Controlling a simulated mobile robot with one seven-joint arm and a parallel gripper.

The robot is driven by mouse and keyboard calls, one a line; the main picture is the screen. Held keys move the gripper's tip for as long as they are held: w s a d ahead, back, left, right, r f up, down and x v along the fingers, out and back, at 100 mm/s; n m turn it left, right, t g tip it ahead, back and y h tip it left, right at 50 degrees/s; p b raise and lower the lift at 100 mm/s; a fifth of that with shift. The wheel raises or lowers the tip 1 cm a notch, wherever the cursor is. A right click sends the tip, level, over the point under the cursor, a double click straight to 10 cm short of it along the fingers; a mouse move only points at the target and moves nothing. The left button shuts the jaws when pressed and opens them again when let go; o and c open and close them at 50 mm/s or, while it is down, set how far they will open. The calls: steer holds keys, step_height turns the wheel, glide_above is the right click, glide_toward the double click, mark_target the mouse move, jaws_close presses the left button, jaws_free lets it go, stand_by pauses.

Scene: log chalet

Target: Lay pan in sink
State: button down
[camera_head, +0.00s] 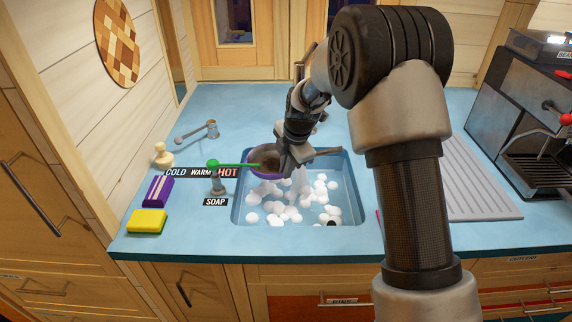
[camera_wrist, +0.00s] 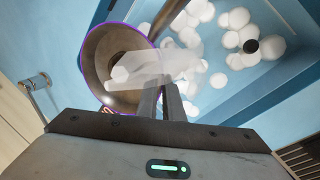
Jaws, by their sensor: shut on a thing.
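The pan (camera_head: 262,174), dark metal with a purple rim, is at the sink's upper left edge in the head view, partly hidden by my gripper. Its handle (camera_head: 326,152) extends right over the back of the basin. The sink (camera_head: 350,193) is a blue basin with white foam balls in it. My gripper (camera_head: 286,164) is shut on the pan. In the wrist view, the pan (camera_wrist: 95,70) is tilted with its inside facing the camera, beside my gripper's fingers (camera_wrist: 163,97). A pale translucent shape covers part of it. Whether the pan touches the sink is unclear.
A yellow sponge (camera_head: 148,222) and purple box (camera_head: 157,190) lie left. A ribbed drainboard (camera_head: 475,180) and coffee machine (camera_head: 525,110) stand right. The counter behind is mostly clear.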

steer(key=shift+w+f+b, duration=0.1)
steer(key=shift+f+b, duration=5)
steer(key=shift+f, duration=2.9)
steer(key=c, duration=1.8)
jaws_free()
steer(key=shift+f, duration=0.15)
steer(key=p+v, duration=0.2)
steer(key=v, duration=1.5)
steer(key=shift+r, duration=0.35)
